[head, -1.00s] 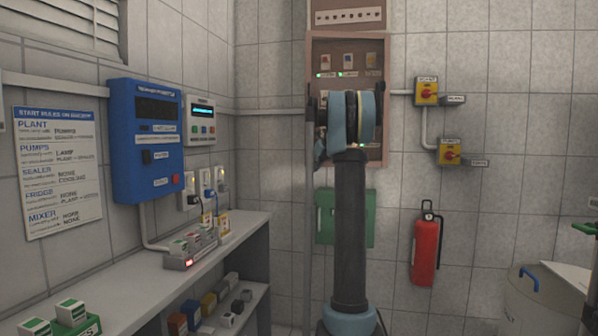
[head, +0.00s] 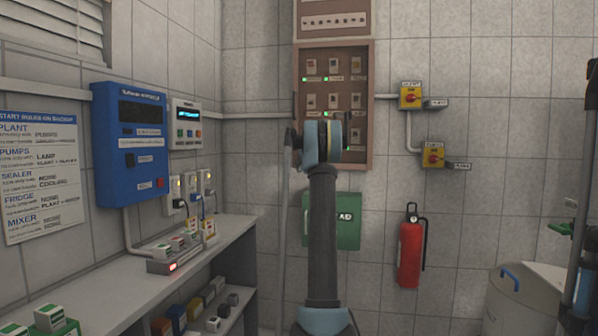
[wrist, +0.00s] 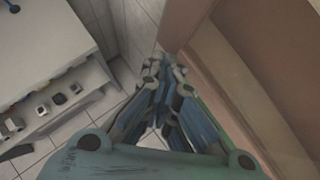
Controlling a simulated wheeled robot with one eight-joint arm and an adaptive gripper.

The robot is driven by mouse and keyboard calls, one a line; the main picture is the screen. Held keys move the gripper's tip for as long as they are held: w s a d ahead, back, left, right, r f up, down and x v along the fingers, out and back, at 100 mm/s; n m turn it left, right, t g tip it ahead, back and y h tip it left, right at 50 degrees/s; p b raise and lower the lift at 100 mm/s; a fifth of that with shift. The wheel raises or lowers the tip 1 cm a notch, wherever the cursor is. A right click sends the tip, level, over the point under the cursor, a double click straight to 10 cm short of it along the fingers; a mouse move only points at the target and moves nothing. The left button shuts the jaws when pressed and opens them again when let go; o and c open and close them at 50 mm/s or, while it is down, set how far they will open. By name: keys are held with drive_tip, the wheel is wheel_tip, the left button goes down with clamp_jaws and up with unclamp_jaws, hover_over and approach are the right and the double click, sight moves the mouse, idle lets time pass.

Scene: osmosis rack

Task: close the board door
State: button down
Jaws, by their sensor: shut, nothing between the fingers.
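The board (head: 300,70) is a brown box on the back wall. Its front is uncovered, with rows of small switches and green lights showing. I cannot clearly make out its door in the head view. My raised arm covers the board's lower left part and hides my gripper there. In the wrist view my gripper (wrist: 166,75) is shut and empty, with its fingertips close beside brown panelling (wrist: 270,45). I cannot tell which part of this is door or frame, or whether the fingers touch it.
A green box (head: 348,228) hangs below the board, and a red extinguisher (head: 411,252) is right of it. Yellow switches (head: 411,96) are on the wall at right. A shelf bench (head: 225,245) runs along the left wall below a blue panel (head: 125,175).

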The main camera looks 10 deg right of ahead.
idle(0.4)
drive_tip(key=s+a+r, duration=0.5)
drive_tip(key=s+r, duration=0.2)
drive_tip(key=s, duration=0.3)
drive_tip(key=s+a+f+n+g, duration=0.1)
drive_tip(key=s+a+f+n, duration=0.3)
drive_tip(key=s, duration=0.5)
drive_tip(key=s+a+f+n+g, duration=0.15)
drive_tip(key=s+a+n, duration=0.3)
drive_tip(key=s, duration=0.45)
drive_tip(key=s+a+f+n+g, duration=0.1)
drive_tip(key=s+a+f+n, duration=0.1)
drive_tip(key=s+f+n, duration=0.6)
drive_tip(key=s+a+f+n+g+h, duration=0.15)
drive_tip(key=s+f, duration=0.35)
drive_tip(key=s, duration=0.7)
drive_tip(key=s+a+f+n, duration=0.2)
drive_tip(key=s+f+n, duration=0.45)
drive_tip(key=s, duration=0.35)
drive_tip(key=s+f+n+g+h, duration=0.1)
drive_tip(key=s+f+n, duration=0.7)
drive_tip(key=s+f, duration=0.8)
drive_tip(key=shift+s+d+f, duration=0.2)
drive_tip(key=shift+s+f, duration=0.05)
drive_tip(key=shift+f, duration=0.5)
